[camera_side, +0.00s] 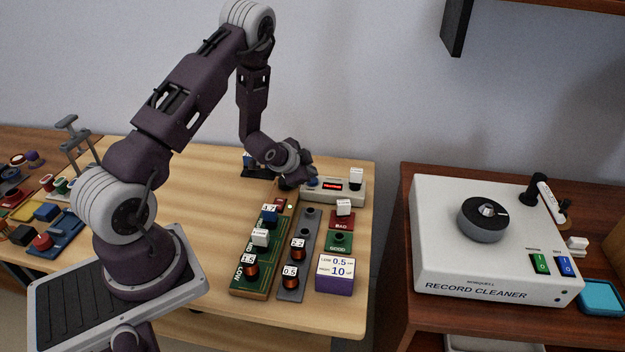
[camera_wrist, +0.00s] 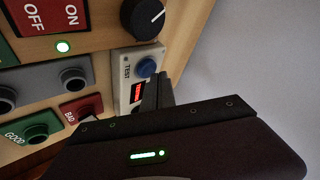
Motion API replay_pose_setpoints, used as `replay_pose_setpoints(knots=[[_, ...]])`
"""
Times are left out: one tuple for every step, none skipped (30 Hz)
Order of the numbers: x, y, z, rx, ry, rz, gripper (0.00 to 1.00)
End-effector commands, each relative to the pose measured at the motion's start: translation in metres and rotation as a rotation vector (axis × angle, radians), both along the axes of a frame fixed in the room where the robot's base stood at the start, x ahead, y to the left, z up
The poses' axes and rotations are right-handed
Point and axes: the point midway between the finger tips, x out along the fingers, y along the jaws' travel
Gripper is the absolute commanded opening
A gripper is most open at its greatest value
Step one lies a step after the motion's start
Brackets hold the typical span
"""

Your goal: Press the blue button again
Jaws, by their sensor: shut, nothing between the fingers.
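The blue button (camera_wrist: 146,67) is round and sits on the white test box (camera_wrist: 125,65) marked TEST, beside a small red-lit display (camera_wrist: 138,93). In the side view the white test box (camera_side: 350,194) stands at the back right of the wooden table, and a bit of the blue button (camera_side: 312,182) shows at its left end. My gripper (camera_wrist: 160,77) is shut and empty. Its dark fingertips are close beside the button in the wrist view; I cannot tell whether they touch it. In the side view my gripper (camera_side: 291,185) is partly hidden by my wrist.
A black knob (camera_wrist: 143,17), an ON/OFF switch (camera_wrist: 50,15) and a lit green lamp (camera_wrist: 63,47) are near the test box. The red BAD (camera_side: 343,219) and green GOOD (camera_side: 339,242) holders and a purple box (camera_side: 335,286) stand in front. A record cleaner (camera_side: 490,290) is on the right.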

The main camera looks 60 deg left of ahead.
Motion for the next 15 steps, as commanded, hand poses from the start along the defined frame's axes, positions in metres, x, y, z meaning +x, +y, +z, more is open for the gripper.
replay_pose_setpoints(knots=[[0.0, 0.0, 0.004, 0.0, -0.002, -0.001, 0.0], [0.0, 0.0, 0.005, 0.0, -0.002, -0.001, 0.0], [0.0, 0.0, 0.007, 0.0, -0.001, -0.001, 0.0], [0.0, 0.0, 0.008, 0.0, 0.0, 0.0, 0.0], [0.0, 0.0, 0.008, -0.001, 0.0, -0.001, 0.0], [0.0, 0.0, 0.008, -0.001, 0.0, -0.001, 0.0], [0.0, 0.0, 0.008, -0.001, 0.0, -0.001, 0.0], [0.0, 0.0, 0.008, -0.001, 0.0, -0.001, 0.0], [0.0, 0.0, 0.008, -0.001, 0.0, -0.001, 0.0], [0.0, 0.0, 0.008, -0.001, 0.0, -0.001, 0.0], [0.0, 0.0, 0.008, -0.001, 0.0, -0.001, 0.0], [0.0, 0.0, 0.009, 0.0, 0.0, 0.0, 0.0], [0.0, 0.0, 0.01, 0.0, -0.001, -0.001, 0.0], [0.0, 0.0, 0.013, 0.0, -0.002, -0.001, 0.0], [0.0, 0.0, 0.017, 0.001, -0.003, -0.001, 0.0]])
